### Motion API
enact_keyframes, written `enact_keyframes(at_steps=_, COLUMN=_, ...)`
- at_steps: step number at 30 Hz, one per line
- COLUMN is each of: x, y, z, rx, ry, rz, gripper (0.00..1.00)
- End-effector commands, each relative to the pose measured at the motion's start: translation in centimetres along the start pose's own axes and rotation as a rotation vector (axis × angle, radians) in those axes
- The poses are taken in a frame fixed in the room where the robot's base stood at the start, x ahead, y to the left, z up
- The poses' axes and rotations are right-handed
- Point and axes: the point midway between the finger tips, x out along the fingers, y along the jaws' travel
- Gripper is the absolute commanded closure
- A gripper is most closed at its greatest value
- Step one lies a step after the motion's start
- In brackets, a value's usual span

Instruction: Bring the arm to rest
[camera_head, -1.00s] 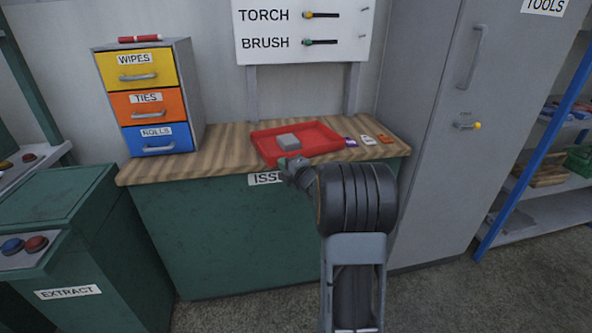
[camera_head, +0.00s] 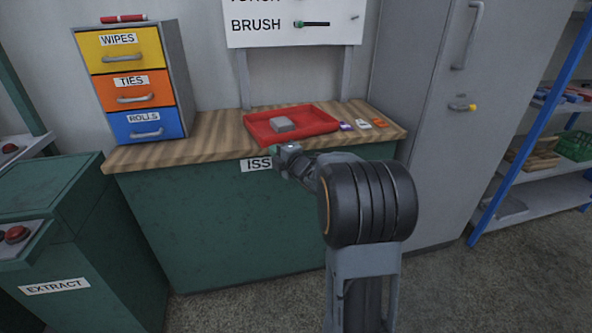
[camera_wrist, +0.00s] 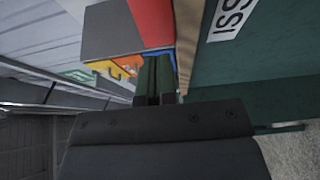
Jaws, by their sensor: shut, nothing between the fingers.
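My gripper (camera_head: 276,151) is at the front edge of the wooden-topped bench, just above the ISSUE label in the body camera view. My arm rises from the bottom of that view and bends toward the bench. In the wrist view my gripper's fingers (camera_wrist: 153,80) are together with nothing between them. The red tray (camera_head: 322,120) lies on the bench beyond my gripper, with a grey block (camera_head: 283,125) in it. The tray also shows as a red strip in the wrist view (camera_wrist: 152,22).
The bench top (camera_head: 215,140) carries a drawer cabinet (camera_head: 180,80) at left and small coloured tags (camera_head: 362,123) at right. A tall grey locker (camera_head: 425,120) stands right of the bench. A green EXTRACT unit (camera_head: 60,240) stands at left. The floor in front is clear.

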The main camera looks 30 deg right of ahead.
Motion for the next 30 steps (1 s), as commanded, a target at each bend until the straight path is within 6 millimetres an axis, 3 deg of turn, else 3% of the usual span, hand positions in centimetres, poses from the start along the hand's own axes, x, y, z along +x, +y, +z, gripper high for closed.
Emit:
enact_keyframes(at_steps=6, x=-4.9, y=0.1, z=0.5, rx=0.000, ry=-0.010, rz=0.000, gripper=1.00)
enact_keyframes(at_steps=13, x=-8.5, y=0.1, z=0.6, rx=0.001, ry=-0.012, rz=-0.001, gripper=1.00)
enact_keyframes(at_steps=24, x=-10.0, y=0.3, z=0.3, rx=0.008, ry=-0.013, rz=-0.005, gripper=1.00)
enact_keyframes(at_steps=26, x=-9.9, y=1.1, z=0.1, rx=0.028, ry=-0.032, rz=-0.018, gripper=1.00)
enact_keyframes(at_steps=30, x=-9.8, y=4.5, z=-0.5, rx=0.167, ry=-0.154, rz=-0.093, gripper=1.00)
